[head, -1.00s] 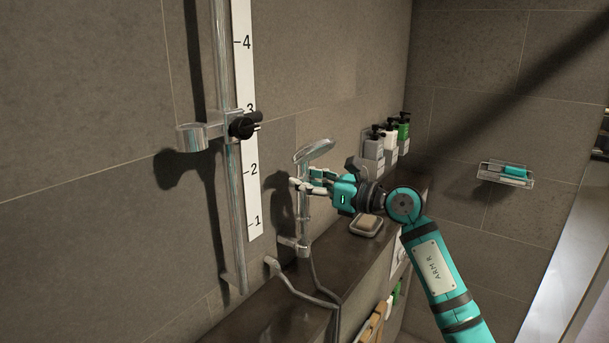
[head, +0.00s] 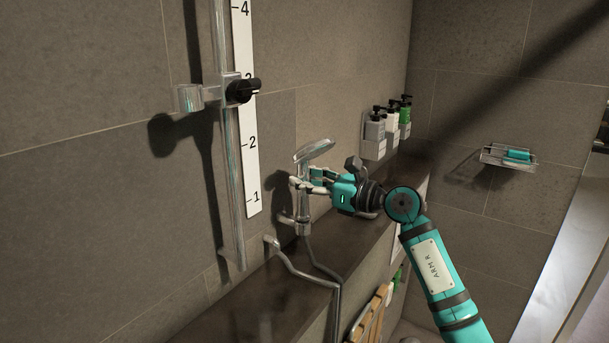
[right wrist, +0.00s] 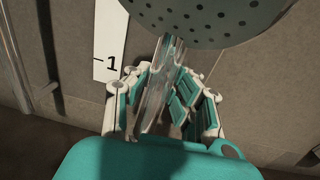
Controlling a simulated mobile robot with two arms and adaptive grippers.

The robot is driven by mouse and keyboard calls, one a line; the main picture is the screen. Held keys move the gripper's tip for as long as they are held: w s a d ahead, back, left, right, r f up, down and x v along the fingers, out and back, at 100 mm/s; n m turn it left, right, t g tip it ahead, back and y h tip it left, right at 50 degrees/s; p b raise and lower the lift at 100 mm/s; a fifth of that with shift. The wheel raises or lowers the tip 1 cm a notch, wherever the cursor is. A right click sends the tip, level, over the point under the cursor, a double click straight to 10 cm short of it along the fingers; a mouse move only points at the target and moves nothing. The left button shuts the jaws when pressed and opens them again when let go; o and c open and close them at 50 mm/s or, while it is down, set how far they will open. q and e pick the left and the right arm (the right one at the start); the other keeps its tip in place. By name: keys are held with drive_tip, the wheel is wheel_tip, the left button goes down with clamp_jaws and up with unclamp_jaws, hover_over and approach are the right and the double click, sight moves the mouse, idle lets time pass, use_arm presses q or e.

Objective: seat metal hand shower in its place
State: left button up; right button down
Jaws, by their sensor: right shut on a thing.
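The metal hand shower (head: 314,151) is upright in the head view, its round head tilted at the top. My right gripper (head: 303,184) is shut on its handle, coming from the right. In the right wrist view the perforated head (right wrist: 205,14) fills the top, and the clear, shiny handle (right wrist: 158,88) stands between the fingers (right wrist: 160,100). The handle's lower end meets a small low wall bracket (head: 286,220); I cannot tell how deep it sits. A higher holder (head: 190,98) with a black knob (head: 241,91) on the rail is empty. My left gripper is out of view.
A vertical rail (head: 233,190) and number scale (head: 248,150) stand left. A pipe (head: 300,273) and hose (head: 325,269) cross the dark ledge (head: 240,312). Pump bottles (head: 392,120) and a wire soap basket (head: 508,158) are on the walls, right.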

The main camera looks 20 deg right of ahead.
drive_tip(key=shift+f, duration=0.25)
idle(0.8)
drive_tip(key=c, duration=1.1)
unclamp_jaws()
drive_tip(key=shift+f+b, duration=0.1)
drive_tip(key=shift+b, duration=0.2)
drive_tip(key=v, duration=1.2)
drive_tip(key=shift+a, duration=0.1)
